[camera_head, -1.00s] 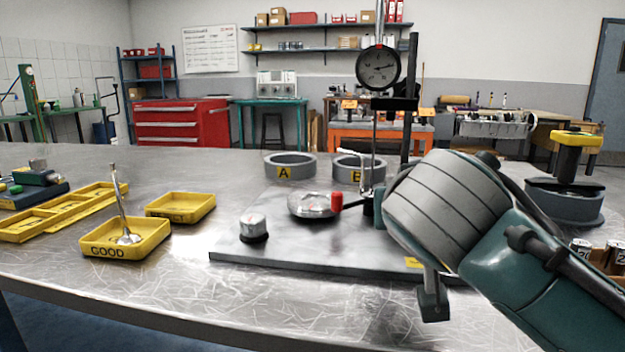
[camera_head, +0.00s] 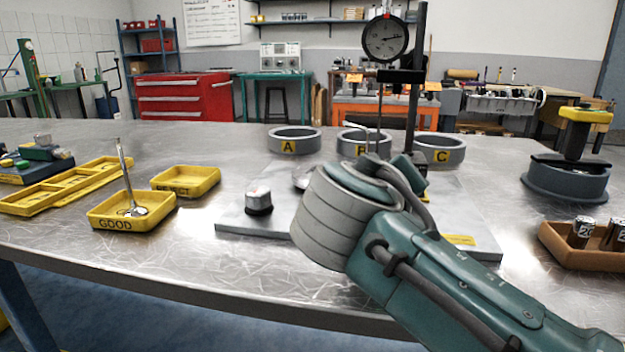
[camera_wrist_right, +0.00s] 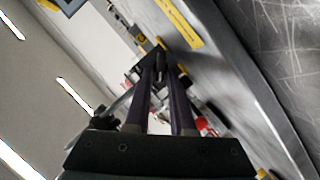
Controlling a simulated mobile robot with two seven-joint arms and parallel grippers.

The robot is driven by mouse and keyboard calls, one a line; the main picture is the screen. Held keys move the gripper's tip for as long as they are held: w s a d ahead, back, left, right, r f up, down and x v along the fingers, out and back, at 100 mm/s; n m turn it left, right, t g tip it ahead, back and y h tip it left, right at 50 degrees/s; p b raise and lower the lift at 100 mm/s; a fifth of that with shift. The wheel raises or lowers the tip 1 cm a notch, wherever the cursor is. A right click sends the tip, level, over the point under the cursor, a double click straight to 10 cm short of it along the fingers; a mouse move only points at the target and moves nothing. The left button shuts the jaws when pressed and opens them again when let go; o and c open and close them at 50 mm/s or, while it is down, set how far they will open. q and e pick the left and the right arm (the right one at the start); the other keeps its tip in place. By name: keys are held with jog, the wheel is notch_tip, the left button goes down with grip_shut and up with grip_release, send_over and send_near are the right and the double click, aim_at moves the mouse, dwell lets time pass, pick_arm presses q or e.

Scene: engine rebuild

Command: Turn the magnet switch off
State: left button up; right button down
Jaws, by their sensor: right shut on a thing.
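The dial gauge (camera_head: 385,39) stands on its dark post (camera_head: 413,110) above the steel plate (camera_head: 480,217). In the head view my right wrist covers the foot of the post, so the magnetic base and its switch are hidden there. In the right wrist view my right gripper (camera_wrist_right: 160,72) has its two long fingers close together at a dark block. They are shut on a small dark piece between the tips, which looks like the magnet switch (camera_wrist_right: 160,66); its on or off position cannot be read. My left gripper is not in view.
A round-topped metal part (camera_head: 258,196) stands on the plate's left side. Yellow trays, including the GOOD tray (camera_head: 131,222) holding a valve, lie left. Rings A (camera_head: 294,146), B and C stand behind. A brown tray (camera_head: 570,250) is at right. The bench's front left is clear.

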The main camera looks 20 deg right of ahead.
jog(key=shift+f, duration=0.15)
dwell(0.3)
jog(key=c, duration=1)
grip_release()
jog(key=shift+c, duration=0.2)
jog(key=v, duration=1)
jog(key=shift+p, duration=0.35)
jog(key=shift+a, duration=0.1)
